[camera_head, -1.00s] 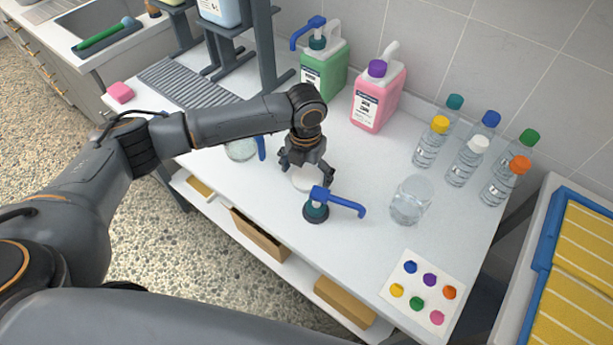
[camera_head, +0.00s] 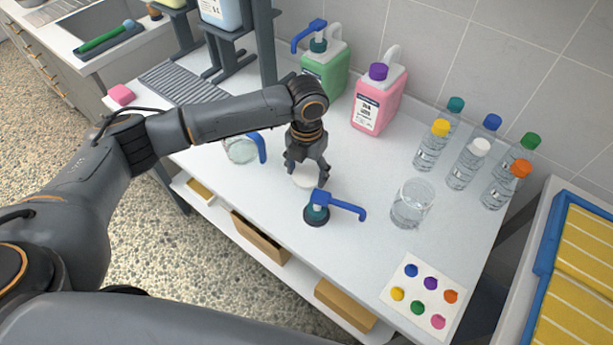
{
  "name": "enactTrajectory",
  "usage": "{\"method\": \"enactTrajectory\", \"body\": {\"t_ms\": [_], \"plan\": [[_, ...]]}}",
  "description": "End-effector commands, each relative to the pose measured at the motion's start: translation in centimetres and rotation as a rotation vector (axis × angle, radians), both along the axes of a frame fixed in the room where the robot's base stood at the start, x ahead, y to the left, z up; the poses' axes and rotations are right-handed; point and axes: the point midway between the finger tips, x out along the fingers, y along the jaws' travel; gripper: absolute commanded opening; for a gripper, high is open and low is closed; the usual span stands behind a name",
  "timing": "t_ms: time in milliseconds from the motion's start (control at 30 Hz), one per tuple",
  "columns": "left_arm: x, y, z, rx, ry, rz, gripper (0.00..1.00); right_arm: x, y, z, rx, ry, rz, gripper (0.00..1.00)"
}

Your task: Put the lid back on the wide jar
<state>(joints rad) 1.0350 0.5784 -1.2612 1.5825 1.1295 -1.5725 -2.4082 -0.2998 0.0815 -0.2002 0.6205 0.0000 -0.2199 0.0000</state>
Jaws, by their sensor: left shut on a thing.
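The lid (camera_head: 306,177) is a small white disc near the front edge of the white bench. My left gripper (camera_head: 306,181) points down over it with its fingers shut on its sides. I cannot tell whether the lid still touches the bench. The wide jar (camera_head: 411,206) appears to be the clear, open-topped glass vessel, upright on the bench to the right of the gripper. My right gripper is not in view.
A blue-handled pump top (camera_head: 317,210) stands just in front of the gripper. A clear jug (camera_head: 241,150) is to its left. Green (camera_head: 328,72) and pink canisters (camera_head: 376,105) and several capped bottles (camera_head: 465,165) stand behind. A colour-dot card (camera_head: 425,322) lies front right.

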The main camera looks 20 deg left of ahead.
Motion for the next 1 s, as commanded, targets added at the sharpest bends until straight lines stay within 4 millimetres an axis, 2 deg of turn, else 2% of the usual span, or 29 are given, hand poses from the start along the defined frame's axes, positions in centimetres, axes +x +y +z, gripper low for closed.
{"method": "enactTrajectory", "body": {"t_ms": [200,400,567,1000], "plan": [[0.1,0.0,4.6,-0.001,-0.004,0.0,0.57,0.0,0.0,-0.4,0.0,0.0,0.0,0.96],[0.1,0.0,7.1,0.0,-0.002,0.0,0.57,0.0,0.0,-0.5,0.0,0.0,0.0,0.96],[0.1,0.0,7.7,0.001,-0.001,0.0,0.57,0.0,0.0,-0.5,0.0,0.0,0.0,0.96],[0.1,0.0,7.6,0.0,-0.001,0.0,0.57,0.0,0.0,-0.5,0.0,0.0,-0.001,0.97]]}}
